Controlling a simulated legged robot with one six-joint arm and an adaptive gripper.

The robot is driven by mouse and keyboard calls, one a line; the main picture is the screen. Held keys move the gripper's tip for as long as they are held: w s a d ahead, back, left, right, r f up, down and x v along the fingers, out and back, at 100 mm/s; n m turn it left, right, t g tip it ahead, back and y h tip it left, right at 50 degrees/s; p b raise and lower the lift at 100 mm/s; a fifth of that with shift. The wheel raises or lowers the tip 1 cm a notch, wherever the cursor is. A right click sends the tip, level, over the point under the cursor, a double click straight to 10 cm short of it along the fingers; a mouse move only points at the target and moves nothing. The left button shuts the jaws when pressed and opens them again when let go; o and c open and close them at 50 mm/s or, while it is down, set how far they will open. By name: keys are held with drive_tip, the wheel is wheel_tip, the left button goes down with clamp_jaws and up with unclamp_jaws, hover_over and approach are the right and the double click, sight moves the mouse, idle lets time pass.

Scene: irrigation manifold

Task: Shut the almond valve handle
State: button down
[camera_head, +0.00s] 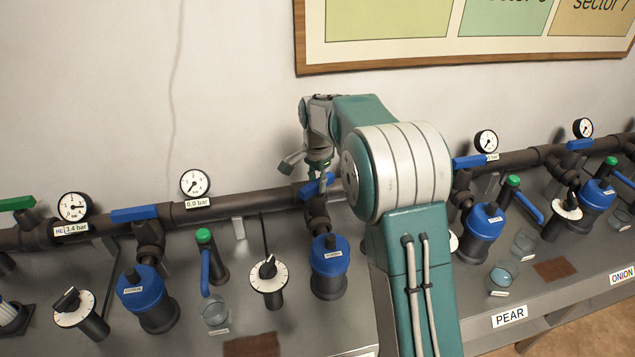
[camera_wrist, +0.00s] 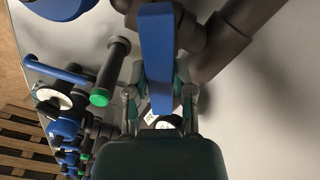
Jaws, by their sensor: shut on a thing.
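A blue valve handle (camera_head: 317,186) sits on the dark main pipe, left of my arm in the head view. It slants slightly from the pipe's line, and my arm partly covers it. In the wrist view the same blue handle (camera_wrist: 156,45) runs lengthwise between my fingers. My gripper (camera_head: 319,168) is over this handle, and in the wrist view my gripper (camera_wrist: 158,82) is closed on it from both sides. No almond label is readable, so I cannot confirm the handle's name.
Other blue handles (camera_head: 134,214) lie along the pipe. Gauges (camera_head: 195,183), blue filters (camera_head: 329,266), dial timers (camera_head: 267,274) and green-capped taps (camera_head: 204,237) crowd the grey bench (camera_head: 300,328). PEAR (camera_head: 509,316) and ONION (camera_head: 622,274) labels are on its front edge. The wall above is free below the framed board (camera_head: 400,57).

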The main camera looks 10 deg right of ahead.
sight(315, 181)
drive_tip(key=m, duration=0.5)
drive_tip(key=shift+a+f+m, duration=0.1)
drive_tip(key=shift+f+m, duration=0.1)
drive_tip(key=shift+m, duration=0.2)
idle(0.4)
drive_tip(key=shift+c, duration=2.4)
unclamp_jaws()
drive_tip(key=shift+a+r, duration=0.1)
drive_tip(key=shift+r, duration=0.1)
wheel_tip(315, 181, up, 12)
drive_tip(key=shift+w, duration=0.1)
drive_tip(key=shift+r, duration=1.35)
